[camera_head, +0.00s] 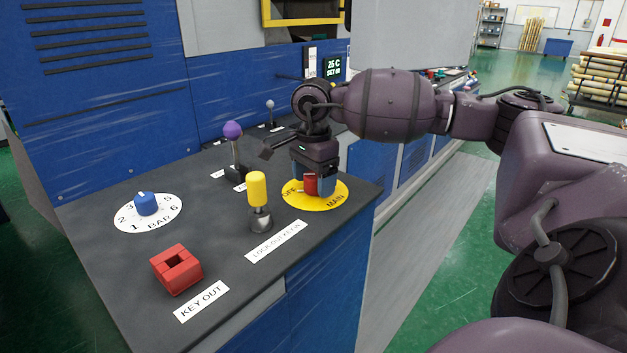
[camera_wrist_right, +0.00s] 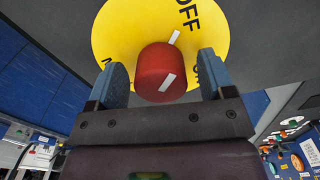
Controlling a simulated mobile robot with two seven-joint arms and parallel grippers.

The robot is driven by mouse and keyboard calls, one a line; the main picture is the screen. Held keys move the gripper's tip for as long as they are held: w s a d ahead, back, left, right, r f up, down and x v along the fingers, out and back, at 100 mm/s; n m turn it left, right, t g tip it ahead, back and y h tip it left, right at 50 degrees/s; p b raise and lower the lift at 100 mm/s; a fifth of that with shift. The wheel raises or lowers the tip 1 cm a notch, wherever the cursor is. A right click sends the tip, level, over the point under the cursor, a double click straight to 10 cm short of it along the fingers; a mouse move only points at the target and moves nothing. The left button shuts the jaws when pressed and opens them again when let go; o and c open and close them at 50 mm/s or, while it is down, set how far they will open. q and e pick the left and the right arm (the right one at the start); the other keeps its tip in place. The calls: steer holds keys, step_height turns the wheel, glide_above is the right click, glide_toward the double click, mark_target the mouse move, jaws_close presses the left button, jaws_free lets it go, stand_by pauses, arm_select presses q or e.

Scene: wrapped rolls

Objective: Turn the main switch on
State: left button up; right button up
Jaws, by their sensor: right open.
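The main switch is a red knob (camera_head: 310,184) on a round yellow plate (camera_head: 329,200) with the words OFF and MAIN, near the right edge of the dark console top. My right gripper (camera_head: 313,187) points down over it, its blue fingers on either side of the knob. In the right wrist view the red knob (camera_wrist_right: 160,75) lies between the two open fingers of the right gripper (camera_wrist_right: 160,78), with a gap at each side. A white line on the knob points toward OFF. The plate's remaining lettering is partly hidden by the fingers. My left gripper is not in view.
A yellow-capped key (camera_head: 258,190) stands upright left of the plate. A red block with a square hole (camera_head: 177,268), a blue dial (camera_head: 146,203) and a purple-knobbed lever (camera_head: 233,132) are also on the console. Open green floor (camera_head: 450,290) lies to the right.

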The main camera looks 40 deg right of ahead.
steer(key=shift+f, duration=0.25)
steer(key=c, duration=0.9)
steer(key=shift+c, duration=0.2)
